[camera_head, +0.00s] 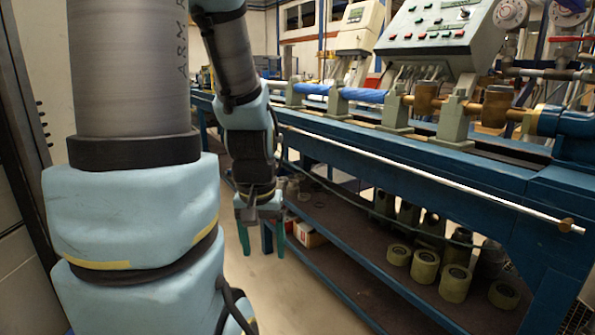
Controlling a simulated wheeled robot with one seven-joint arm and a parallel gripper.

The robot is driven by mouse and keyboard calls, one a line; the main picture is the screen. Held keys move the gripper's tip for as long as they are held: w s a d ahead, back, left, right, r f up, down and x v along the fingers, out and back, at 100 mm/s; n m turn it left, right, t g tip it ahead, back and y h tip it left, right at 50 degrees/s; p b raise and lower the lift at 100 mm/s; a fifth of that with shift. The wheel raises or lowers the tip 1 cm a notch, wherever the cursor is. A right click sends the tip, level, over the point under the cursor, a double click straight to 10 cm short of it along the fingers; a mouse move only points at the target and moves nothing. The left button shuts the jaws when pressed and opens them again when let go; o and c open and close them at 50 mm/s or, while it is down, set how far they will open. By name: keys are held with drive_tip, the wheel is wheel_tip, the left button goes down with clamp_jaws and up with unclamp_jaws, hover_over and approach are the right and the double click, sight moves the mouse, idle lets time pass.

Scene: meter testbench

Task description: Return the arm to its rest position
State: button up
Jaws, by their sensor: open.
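My arm (235,60) hangs down on the left side of the head view, with light blue covers and dark grey tubes. My gripper (262,240) is at its lower end and points down. Its two green fingers are apart with nothing between them. It hangs over the floor, in front of the left end of the blue testbench (400,150), apart from it as far as I can tell. The large near arm link hides much of the left of the view.
A control panel (440,35) with buttons stands above the bench. A silver rod (430,180) with a brass end runs along its front. Several greenish rings (455,283) lie on the lower shelf (350,262). Bare floor (285,300) lies below my gripper.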

wheel_tip(320, 180, up, 19)
drive_tip(key=p, duration=1.7)
drive_tip(key=shift+f, duration=0.15)
